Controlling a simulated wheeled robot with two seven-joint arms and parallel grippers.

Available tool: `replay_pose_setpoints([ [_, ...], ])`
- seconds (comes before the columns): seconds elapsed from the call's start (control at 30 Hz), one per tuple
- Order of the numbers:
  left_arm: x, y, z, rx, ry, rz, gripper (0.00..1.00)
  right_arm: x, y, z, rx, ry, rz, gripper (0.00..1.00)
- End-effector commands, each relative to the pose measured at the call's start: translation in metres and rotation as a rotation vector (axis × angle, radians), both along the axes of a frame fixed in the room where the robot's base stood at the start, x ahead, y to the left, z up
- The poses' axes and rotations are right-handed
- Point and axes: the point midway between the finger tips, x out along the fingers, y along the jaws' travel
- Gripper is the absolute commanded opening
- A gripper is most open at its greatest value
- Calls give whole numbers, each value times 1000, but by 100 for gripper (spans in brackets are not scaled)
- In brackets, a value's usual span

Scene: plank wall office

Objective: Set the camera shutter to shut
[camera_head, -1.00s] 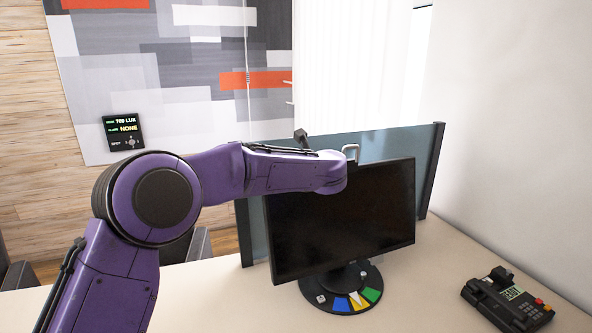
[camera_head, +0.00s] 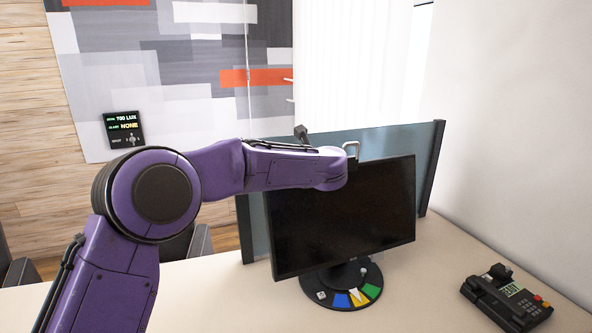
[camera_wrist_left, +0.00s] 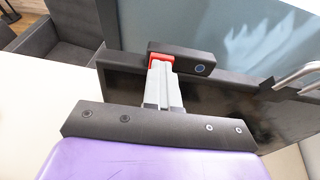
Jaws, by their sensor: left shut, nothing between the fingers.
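The camera (camera_wrist_left: 201,67) is a dark bar with a small round bluish lens, on the top edge of the black monitor (camera_wrist_left: 215,103) in the left wrist view. A red piece (camera_wrist_left: 161,58) shows at the bar's left part, right at my fingertips. My left gripper (camera_wrist_left: 163,72) is shut and empty, its grey fingers reaching to that red piece. I cannot tell whether they touch it. The lens is in plain view. In the head view the monitor (camera_head: 345,220) stands on the desk, and my purple left arm hides the camera and fingertips. My right gripper is out of view.
Coloured segments mark the monitor base (camera_head: 345,288). A desk phone (camera_head: 507,298) sits at the right. A wall panel (camera_head: 124,130) hangs at the left.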

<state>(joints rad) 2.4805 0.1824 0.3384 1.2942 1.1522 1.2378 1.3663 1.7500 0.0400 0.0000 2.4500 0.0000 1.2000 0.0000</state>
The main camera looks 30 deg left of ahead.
Motion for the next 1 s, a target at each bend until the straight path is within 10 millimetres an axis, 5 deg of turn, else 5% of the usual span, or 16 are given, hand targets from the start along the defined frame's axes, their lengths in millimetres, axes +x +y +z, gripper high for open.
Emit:
replay_pose_setpoints([
  [0.73, 0, 0, 0, 0, 0, 0, 1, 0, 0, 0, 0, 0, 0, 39],
  [0.9, 0, 0, 0, 0, 0, 0, 55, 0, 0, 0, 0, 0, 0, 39],
  [1.0, 0, 0, 0, 0, 0, 0, 55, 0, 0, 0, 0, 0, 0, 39],
])
